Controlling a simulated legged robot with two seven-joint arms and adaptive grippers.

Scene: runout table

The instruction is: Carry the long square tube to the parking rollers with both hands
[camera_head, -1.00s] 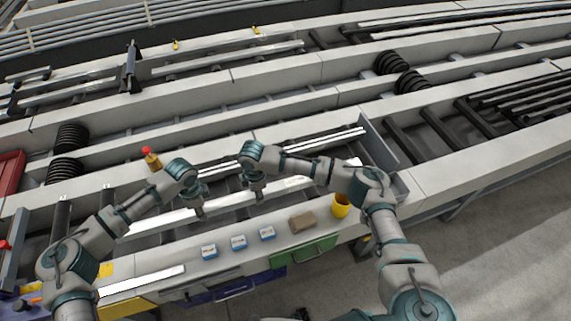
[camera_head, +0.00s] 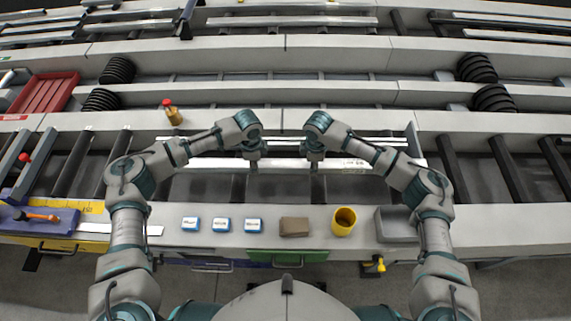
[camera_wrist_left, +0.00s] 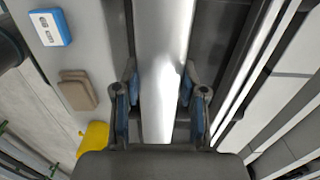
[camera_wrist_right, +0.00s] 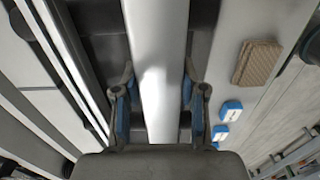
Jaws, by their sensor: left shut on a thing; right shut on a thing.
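The long square tube (camera_head: 215,163) is pale, shiny metal and lies level across the head view. My left gripper (camera_head: 253,165) is shut on it left of its middle, with fingers on both sides in the left wrist view (camera_wrist_left: 160,95). My right gripper (camera_head: 314,165) is shut on it a short way to the right, also seen in the right wrist view (camera_wrist_right: 160,95). Dark rollers show below the tube (camera_head: 238,188), at left (camera_head: 72,163) and at right (camera_head: 508,168). I cannot tell which are the parking rollers, or whether the tube touches any.
On the front ledge are blue-and-white boxes (camera_head: 222,225), a brown block (camera_head: 294,227), a yellow cup (camera_head: 344,221) and a grey bin (camera_head: 398,224). A red-capped bottle (camera_head: 173,114) stands behind the left arm. A red tray (camera_head: 43,94) lies far left.

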